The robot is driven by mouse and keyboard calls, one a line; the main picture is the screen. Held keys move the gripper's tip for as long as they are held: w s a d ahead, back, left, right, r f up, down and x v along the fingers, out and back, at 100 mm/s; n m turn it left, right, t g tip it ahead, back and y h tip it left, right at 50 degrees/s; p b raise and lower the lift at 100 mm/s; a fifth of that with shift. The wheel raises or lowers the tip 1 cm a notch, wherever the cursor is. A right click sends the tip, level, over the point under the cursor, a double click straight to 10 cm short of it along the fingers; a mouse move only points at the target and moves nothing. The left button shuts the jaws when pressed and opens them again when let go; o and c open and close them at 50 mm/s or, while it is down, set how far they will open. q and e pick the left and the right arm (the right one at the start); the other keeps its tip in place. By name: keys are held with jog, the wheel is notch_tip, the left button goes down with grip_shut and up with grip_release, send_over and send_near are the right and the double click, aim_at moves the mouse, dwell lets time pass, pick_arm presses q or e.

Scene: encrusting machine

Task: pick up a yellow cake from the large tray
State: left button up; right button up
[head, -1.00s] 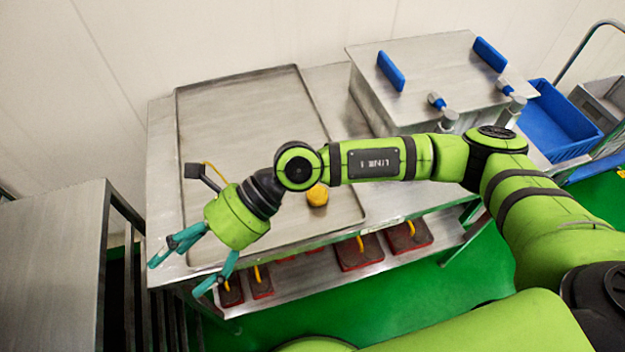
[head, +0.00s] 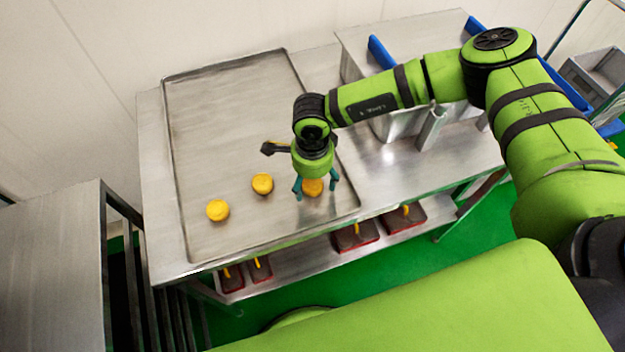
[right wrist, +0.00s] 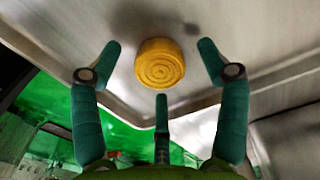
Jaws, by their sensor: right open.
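A round yellow cake (head: 313,187) sits on the large tray (head: 225,115), near its front right corner. My right gripper (head: 315,188) is above this cake, pointing down, with its teal fingers open on either side of it. In the right wrist view the same cake (right wrist: 160,63) shows a spiral top and lies ahead of the spread fingers (right wrist: 160,75), with nothing held. Two more yellow cakes, one in the middle (head: 262,184) and one at the left (head: 218,210), lie in a row on the tray. My left gripper is not in view.
A steel box with blue handles (head: 381,53) stands right of the tray. Red-edged trays (head: 357,235) lie on the shelf below. Another steel table (head: 50,265) stands at the left. The back of the large tray is clear.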

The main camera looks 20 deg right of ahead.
jog(key=shift+f, duration=0.3)
jog(key=c, duration=1.2)
